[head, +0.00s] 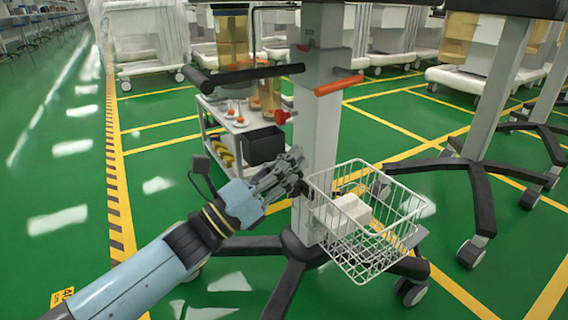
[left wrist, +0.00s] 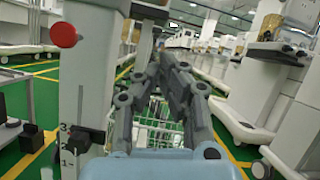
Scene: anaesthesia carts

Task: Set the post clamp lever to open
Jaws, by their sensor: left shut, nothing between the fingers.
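A grey post (head: 316,150) stands upright in the middle of the head view. A red ball knob (head: 279,117) on a short red rod sticks out from its left side, and looks like the clamp lever. The red knob (left wrist: 65,36) also shows at the upper left of the left wrist view, apart from my fingers. My left gripper (head: 297,166) is shut and empty, in front of the post, below and slightly right of the knob. In the left wrist view its fingertips (left wrist: 170,58) are together. My right gripper is not in view.
A white wire basket (head: 365,215) holding a white box (head: 342,212) hangs close right of my gripper. An orange handle (head: 338,86) and a black bar (head: 250,76) are above. A numbered scale (left wrist: 68,145) marks the post. Dark wheeled legs spread below.

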